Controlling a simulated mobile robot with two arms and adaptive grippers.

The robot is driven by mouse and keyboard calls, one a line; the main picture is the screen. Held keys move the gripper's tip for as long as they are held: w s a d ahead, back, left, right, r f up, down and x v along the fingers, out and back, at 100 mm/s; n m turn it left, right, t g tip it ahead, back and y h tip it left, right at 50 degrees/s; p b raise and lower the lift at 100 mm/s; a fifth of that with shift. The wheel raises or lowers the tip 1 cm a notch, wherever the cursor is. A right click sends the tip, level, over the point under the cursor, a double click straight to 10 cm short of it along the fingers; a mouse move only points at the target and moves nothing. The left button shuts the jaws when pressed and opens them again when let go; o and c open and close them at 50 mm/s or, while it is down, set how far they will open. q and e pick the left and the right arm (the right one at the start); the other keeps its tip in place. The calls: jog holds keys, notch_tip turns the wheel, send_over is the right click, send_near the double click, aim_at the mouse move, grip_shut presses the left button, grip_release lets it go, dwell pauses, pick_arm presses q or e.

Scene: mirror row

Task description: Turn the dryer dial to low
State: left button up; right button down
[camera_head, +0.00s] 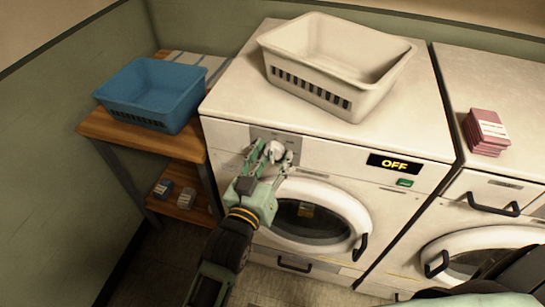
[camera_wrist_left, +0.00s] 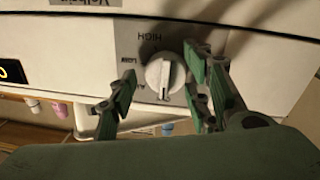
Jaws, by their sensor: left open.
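The dryer (camera_head: 245,140) has a round white dial (camera_head: 276,151) on a grey panel at the upper left of its front. In the left wrist view the dial (camera_wrist_left: 164,75) shows clearly, with a ridge running up and down the picture and HIGH among the labels around it. My left gripper (camera_head: 268,155) is open in front of the panel. In the left wrist view its green fingers (camera_wrist_left: 160,92) stand on either side of the dial, with no clear grip on it. The dryer's display (camera_head: 394,164) reads OFF. My right gripper is not in view.
A white basket (camera_head: 310,97) stands on the dryer. A blue basket (camera_head: 150,92) sits on a wooden shelf unit (camera_head: 108,130) at the left. The round door (camera_head: 352,209) is below the dial. Pink packs (camera_head: 485,132) lie on the neighbouring machine (camera_head: 490,80).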

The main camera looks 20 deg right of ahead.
pick_arm(q)
jog(key=c, duration=1)
jog(key=shift+c, duration=0.2)
